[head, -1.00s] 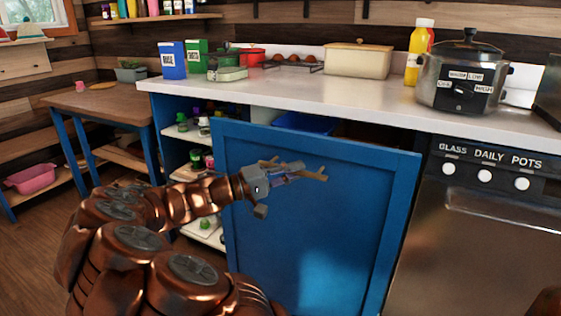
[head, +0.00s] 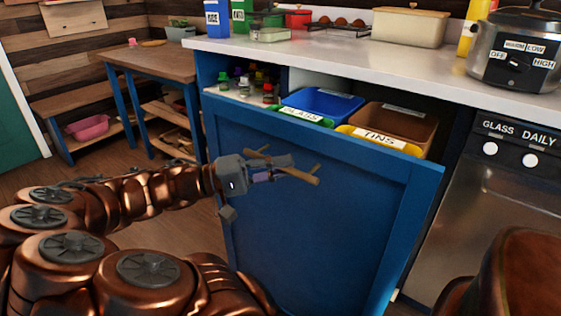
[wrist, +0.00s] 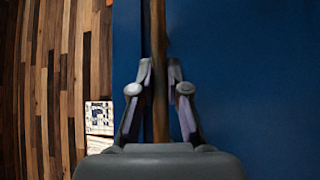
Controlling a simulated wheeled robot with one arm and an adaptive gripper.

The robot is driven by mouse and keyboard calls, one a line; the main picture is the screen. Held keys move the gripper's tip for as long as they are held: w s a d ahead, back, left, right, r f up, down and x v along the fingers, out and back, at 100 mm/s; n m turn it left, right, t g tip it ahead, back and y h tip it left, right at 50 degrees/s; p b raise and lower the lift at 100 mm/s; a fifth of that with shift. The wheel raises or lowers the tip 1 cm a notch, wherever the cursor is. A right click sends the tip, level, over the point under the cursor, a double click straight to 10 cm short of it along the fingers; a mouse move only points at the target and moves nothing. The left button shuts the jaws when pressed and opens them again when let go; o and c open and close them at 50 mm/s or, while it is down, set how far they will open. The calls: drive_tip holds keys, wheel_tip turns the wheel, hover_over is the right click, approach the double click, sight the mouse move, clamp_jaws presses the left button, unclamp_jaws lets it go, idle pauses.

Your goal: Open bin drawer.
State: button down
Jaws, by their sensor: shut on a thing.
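The bin drawer has a blue front panel (head: 310,215) and stands pulled out from the counter in the head view. Inside it are a blue bin (head: 322,101), a brown bin (head: 402,124), a green rim labelled glass (head: 301,115) and a yellow rim labelled tins (head: 384,139). A wooden branch-like handle (head: 300,175) is on the front panel. My gripper (head: 283,170) is shut on this handle. In the wrist view the handle (wrist: 160,110) runs between the two fingers, against the blue panel (wrist: 240,70).
A dishwasher-like appliance (head: 487,215) stands right of the drawer. The white countertop (head: 340,52) above holds a slow cooker (head: 522,50) and a cream box (head: 410,27). A wooden side table (head: 150,62) stands at the left. Wooden floor shows at the left.

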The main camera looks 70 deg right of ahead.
drive_tip(key=shift+w, duration=0.1)
drive_tip(key=c, duration=1.2)
unclamp_jaws()
drive_tip(key=shift+o, duration=0.2)
drive_tip(key=shift+a, duration=0.1)
drive_tip(key=v, duration=1.1)
drive_tip(key=shift+w+a, duration=0.15)
drive_tip(key=shift+w, duration=0.25)
drive_tip(key=shift+f, duration=0.1)
